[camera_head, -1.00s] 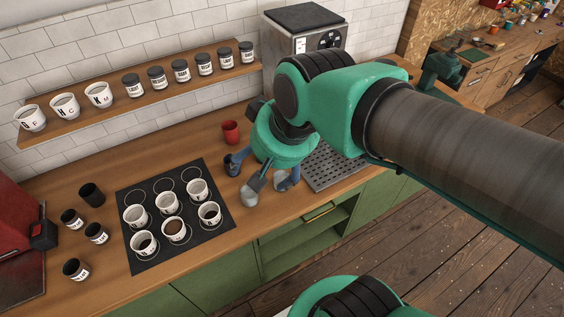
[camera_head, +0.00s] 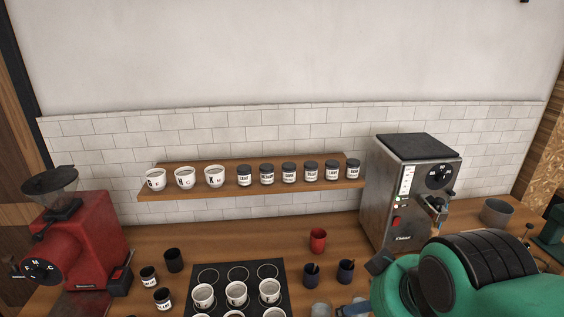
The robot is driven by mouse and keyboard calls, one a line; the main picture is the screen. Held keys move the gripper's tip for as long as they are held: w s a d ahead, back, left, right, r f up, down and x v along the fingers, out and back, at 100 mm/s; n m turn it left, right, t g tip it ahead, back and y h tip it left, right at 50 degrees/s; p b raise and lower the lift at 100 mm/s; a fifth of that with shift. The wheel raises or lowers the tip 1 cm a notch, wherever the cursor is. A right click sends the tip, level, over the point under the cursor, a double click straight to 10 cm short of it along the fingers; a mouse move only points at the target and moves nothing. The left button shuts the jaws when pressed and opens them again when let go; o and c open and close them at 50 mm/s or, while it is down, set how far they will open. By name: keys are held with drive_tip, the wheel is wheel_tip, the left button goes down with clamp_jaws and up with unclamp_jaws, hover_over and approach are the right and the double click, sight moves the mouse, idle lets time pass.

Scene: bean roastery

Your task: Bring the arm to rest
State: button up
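My arm (camera_head: 480,275) fills the lower right corner as a green link with a black ribbed joint cover. A dark block (camera_head: 380,262) shows at its left end. I cannot make out my gripper's fingers; they are hidden behind the arm or below the frame's edge. Whether it holds anything cannot be seen.
A black mat (camera_head: 209,270) with several white cups lies on the wooden counter (camera_head: 150,240), beside dark jars. A red cup (camera_head: 318,240), two dark blue cups (camera_head: 345,271) and grey cups (camera_head: 321,310) stand near the arm. A red grinder (camera_head: 85,250), a shelf (camera_head: 205,188) and a steel machine (camera_head: 400,210) surround them.

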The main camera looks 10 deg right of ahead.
wheel_tip(320, 180, down, 6)
drive_tip(key=b, duration=0.5)
drive_tip(key=shift+f, duration=0.1)
wheel_tip(320, 180, down, 12)
drive_tip(key=b, duration=1.2)
